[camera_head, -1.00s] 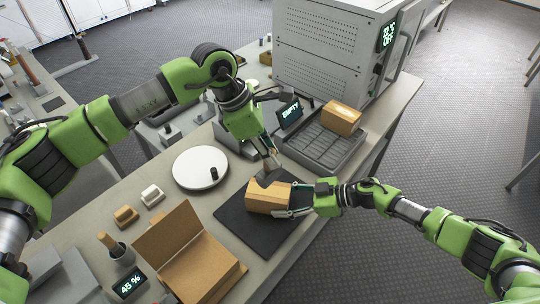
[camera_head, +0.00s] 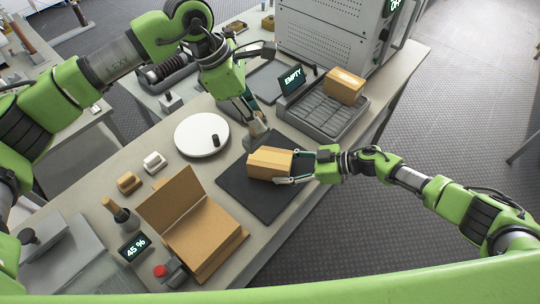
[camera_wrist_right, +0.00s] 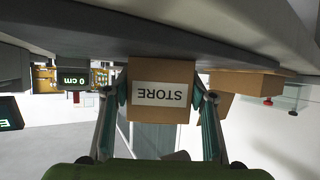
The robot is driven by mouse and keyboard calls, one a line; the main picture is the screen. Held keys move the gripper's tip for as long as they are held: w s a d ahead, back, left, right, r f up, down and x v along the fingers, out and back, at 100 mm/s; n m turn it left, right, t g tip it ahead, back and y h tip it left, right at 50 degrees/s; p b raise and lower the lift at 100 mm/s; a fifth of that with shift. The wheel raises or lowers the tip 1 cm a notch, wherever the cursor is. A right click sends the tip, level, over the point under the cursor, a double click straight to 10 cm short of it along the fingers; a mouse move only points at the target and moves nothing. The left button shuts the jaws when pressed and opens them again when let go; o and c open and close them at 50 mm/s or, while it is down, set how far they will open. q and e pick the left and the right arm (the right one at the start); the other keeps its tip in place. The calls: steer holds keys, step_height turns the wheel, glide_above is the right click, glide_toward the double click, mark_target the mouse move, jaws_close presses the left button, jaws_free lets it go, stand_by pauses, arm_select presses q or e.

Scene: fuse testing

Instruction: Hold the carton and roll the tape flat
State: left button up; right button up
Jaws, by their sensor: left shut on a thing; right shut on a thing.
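The carton (camera_head: 270,161), a tan box, lies on a black mat (camera_head: 232,190). My right gripper (camera_head: 296,167) is shut on the carton's right end. In the right wrist view the carton (camera_wrist_right: 160,82) sits between the fingers, with a white STORE label showing upside down. My left gripper (camera_head: 253,116) is shut on a small grey-brown hand tool (camera_head: 258,127), perhaps the roller. It is just behind the carton and appears apart from it. Whether tape lies on the carton's top is too small to tell.
A round white plate (camera_head: 196,146) with a dark knob stands left of the mat. An open cardboard box (camera_head: 205,238) stands at the front. A grey ribbed tray (camera_head: 318,122) bears another carton (camera_head: 345,86) at the back right, beside an EMPTY display (camera_head: 292,79).

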arm_select(q)
steer(key=shift+s+a+r, duration=0.2)
steer(key=shift+a+r, duration=0.3)
steer(key=shift+a, duration=0.3)
steer(key=shift+s+a+r, duration=0.15)
steer(key=shift+a+r, duration=0.3)
steer(key=shift+a, duration=0.3)
arm_select(e)
steer(key=shift+d+f, duration=0.1)
steer(key=o, duration=1.3)
arm_select(q)
steer(key=shift+w, duration=0.15)
arm_select(e)
steer(key=shift+o, duration=0.2)
steer(key=shift+w, duration=0.1)
arm_select(q)
steer(key=shift+f+b, duration=0.75)
steer(key=shift+f, duration=0.05)
arm_select(e)
steer(key=shift+v, duration=4.5)
